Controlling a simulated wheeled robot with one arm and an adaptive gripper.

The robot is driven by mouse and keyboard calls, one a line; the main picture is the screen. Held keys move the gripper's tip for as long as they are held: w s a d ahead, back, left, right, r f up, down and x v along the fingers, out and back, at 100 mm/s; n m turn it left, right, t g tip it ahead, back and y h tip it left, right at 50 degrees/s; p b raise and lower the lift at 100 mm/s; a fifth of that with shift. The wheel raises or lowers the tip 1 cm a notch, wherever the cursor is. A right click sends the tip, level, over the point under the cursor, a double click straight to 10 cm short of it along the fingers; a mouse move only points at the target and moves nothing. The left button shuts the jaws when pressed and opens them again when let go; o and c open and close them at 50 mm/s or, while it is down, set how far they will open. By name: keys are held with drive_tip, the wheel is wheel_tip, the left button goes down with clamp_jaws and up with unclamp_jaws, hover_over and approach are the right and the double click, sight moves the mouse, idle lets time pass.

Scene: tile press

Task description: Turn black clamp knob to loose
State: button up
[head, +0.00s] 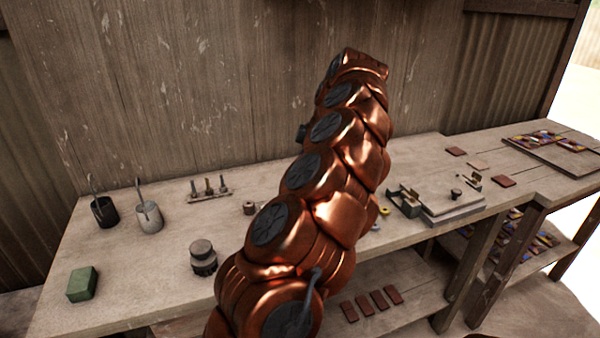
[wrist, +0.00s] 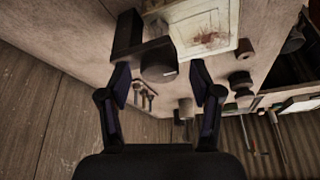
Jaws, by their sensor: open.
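In the wrist view, a dark round knob (wrist: 158,69) with a small pale mark stands beside a dark block (wrist: 127,36) and a pale plate with a reddish stain (wrist: 207,30). My gripper (wrist: 160,76) is open, its two dark fingers spread to either side of the knob in the picture. I see no clear contact; the depth gap cannot be told. In the head view, a grey press-like fixture (head: 452,212) sits on the bench right of my copper arm, with a small black knob (head: 456,193) on it. My gripper is hidden there.
The wooden bench (head: 130,270) holds a green block (head: 82,284), a black cup (head: 105,212), a pale cup (head: 149,217), a stacked grey round piece (head: 203,258) and a small peg rack (head: 210,190). Reddish tiles (head: 503,181) lie at right. A wooden wall stands behind.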

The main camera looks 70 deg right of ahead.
drive_tip(key=shift+r, duration=0.15)
drive_tip(key=v, duration=0.7)
idle(0.7)
drive_tip(key=shift+s, duration=0.15)
idle(0.3)
idle(0.9)
